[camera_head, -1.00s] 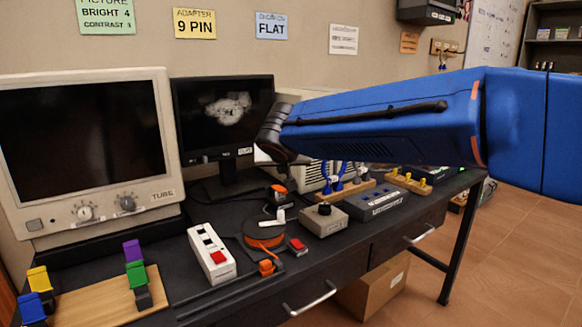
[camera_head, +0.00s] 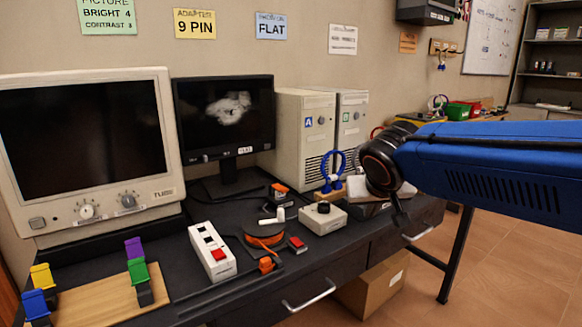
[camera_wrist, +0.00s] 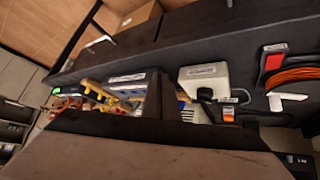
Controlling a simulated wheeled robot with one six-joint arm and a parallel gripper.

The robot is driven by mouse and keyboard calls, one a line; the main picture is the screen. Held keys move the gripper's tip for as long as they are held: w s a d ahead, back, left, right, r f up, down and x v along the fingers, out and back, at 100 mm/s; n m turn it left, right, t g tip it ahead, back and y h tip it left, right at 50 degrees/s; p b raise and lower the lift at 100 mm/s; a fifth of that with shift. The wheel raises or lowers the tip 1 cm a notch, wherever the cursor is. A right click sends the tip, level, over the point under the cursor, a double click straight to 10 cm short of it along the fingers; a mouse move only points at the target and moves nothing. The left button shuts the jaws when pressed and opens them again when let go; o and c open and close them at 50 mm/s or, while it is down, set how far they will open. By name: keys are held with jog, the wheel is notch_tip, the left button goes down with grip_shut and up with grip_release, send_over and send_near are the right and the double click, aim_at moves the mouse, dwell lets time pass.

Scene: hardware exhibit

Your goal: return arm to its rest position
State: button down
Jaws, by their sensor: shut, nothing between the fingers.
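My blue arm reaches in from the right edge in the head view. It ends in a black wrist, with my gripper (camera_head: 399,212) below it, over the right part of the dark desk (camera_head: 205,290). In the wrist view my gripper (camera_wrist: 164,95) shows as dark fingers close together, with nothing seen held. The wrist hides part of the desk's right end and the devices there. I cannot tell the exact gap between the fingers and the desk.
A tube monitor (camera_head: 90,150), a flat monitor (camera_head: 225,118) and two beige computers (camera_head: 303,135) stand along the wall. A white power strip (camera_head: 211,250), an orange cable reel (camera_head: 262,238) and a grey box (camera_head: 323,217) lie in front. Floor at right is clear.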

jog(key=s+d+f+g, duration=0.1)
jog(key=s+d+f, duration=0.2)
jog(key=s, duration=0.5)
jog(key=s+d+f+g, duration=0.1)
jog(key=s+d+f, duration=0.2)
jog(key=s+f, duration=0.3)
jog(key=s+d+f+g+y, duration=0.1)
jog(key=s+d+f, duration=0.2)
jog(key=s, duration=0.7)
notch_tip(320, 180, down, 2)
jog(key=shift+d, duration=0.4)
jog(key=shift+s, duration=0.1)
